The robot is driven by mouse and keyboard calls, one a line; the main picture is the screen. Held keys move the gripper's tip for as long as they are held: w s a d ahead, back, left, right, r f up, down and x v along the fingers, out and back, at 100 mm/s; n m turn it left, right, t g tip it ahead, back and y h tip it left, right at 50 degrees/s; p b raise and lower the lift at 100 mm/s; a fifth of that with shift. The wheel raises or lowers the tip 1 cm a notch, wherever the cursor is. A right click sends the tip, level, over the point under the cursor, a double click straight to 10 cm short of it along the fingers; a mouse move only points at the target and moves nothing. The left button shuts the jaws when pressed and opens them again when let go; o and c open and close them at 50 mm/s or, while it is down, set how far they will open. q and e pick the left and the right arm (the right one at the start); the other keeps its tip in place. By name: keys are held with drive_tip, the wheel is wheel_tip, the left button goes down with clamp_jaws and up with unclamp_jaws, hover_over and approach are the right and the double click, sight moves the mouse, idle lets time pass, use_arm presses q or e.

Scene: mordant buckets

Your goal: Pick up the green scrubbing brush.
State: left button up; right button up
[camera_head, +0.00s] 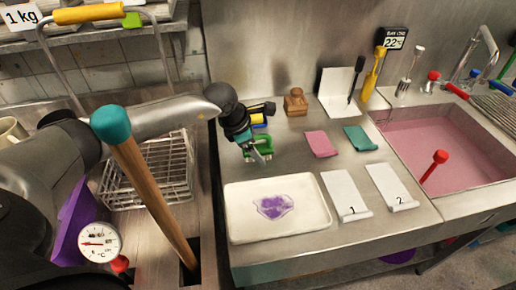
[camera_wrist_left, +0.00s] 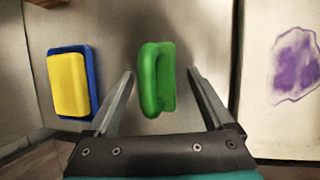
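The green scrubbing brush (camera_head: 264,143) lies on the steel counter, partly hidden by my left gripper in the head view. In the left wrist view the brush (camera_wrist_left: 157,80) shows as a green body with a looped handle. My left gripper (camera_head: 258,158) is above the counter at the brush, pointing down. In the left wrist view the left gripper (camera_wrist_left: 161,73) is open, with one finger to each side of the brush and visible gaps between. I cannot tell how far above the brush the fingertips are. My right gripper is not in view.
A yellow and blue sponge (camera_wrist_left: 70,82) lies left of the brush in the wrist view. A white tray (camera_head: 238,232) with a purple stain is in front. A wooden block (camera_head: 295,102) stands behind. Pink (camera_head: 320,144) and teal (camera_head: 360,138) pieces lie to the right, before the sink (camera_head: 420,130).

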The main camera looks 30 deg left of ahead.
sight(256, 137)
use_arm(q)
clamp_jaws()
idle(0.5)
drive_tip(key=shift+r, duration=0.1)
wheel_tip(256, 137, up, 20)
drive_tip(key=p, duration=0.1)
idle(0.5)
